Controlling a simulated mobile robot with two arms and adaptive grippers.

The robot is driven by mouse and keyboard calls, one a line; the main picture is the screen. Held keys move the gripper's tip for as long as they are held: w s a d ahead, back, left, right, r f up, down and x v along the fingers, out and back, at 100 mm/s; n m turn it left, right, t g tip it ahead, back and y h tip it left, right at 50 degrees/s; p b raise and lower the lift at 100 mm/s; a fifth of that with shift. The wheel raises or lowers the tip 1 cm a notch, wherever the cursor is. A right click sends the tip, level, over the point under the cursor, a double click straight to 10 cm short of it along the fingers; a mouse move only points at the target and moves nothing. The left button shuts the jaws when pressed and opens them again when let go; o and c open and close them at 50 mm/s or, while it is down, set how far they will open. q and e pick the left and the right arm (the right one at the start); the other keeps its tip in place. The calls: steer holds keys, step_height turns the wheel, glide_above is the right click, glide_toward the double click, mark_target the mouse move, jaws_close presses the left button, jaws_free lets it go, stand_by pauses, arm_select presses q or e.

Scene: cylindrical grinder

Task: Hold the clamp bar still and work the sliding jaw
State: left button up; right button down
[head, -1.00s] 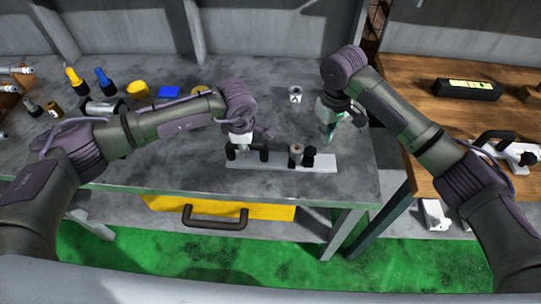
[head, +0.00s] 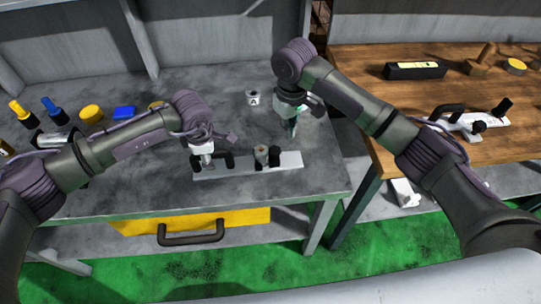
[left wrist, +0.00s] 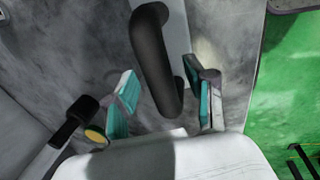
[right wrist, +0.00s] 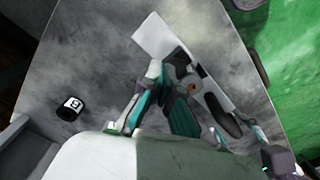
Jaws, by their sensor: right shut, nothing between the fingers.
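The pale clamp bar (head: 235,172) lies flat on the grey bench near its front edge. A black handle (head: 226,161) stands on its left part, and the sliding jaw (head: 261,153), with a metal top and black knobs, on its right part. My left gripper (head: 206,155) is low at the handle; in the left wrist view its teal-padded fingers (left wrist: 165,100) are apart on either side of the black handle (left wrist: 158,60), with gaps visible. My right gripper (head: 291,125) is shut and empty, above and behind the bar's right end. The right wrist view shows the bar's bare end (right wrist: 158,38) beyond the fingers.
Blue (head: 124,112) and yellow (head: 91,113) items sit at the back left. A wooden table (head: 400,120) on the right holds a black case (head: 415,70) and another clamp-like tool (head: 470,120). The bench's right front is bare.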

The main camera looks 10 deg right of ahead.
arm_select(q)
step_height(320, 180, up, 12)
steer(key=s, duration=0.2)
steer(key=shift+s, duration=0.2)
steer(key=shift+f, duration=0.15)
stand_by(0.5)
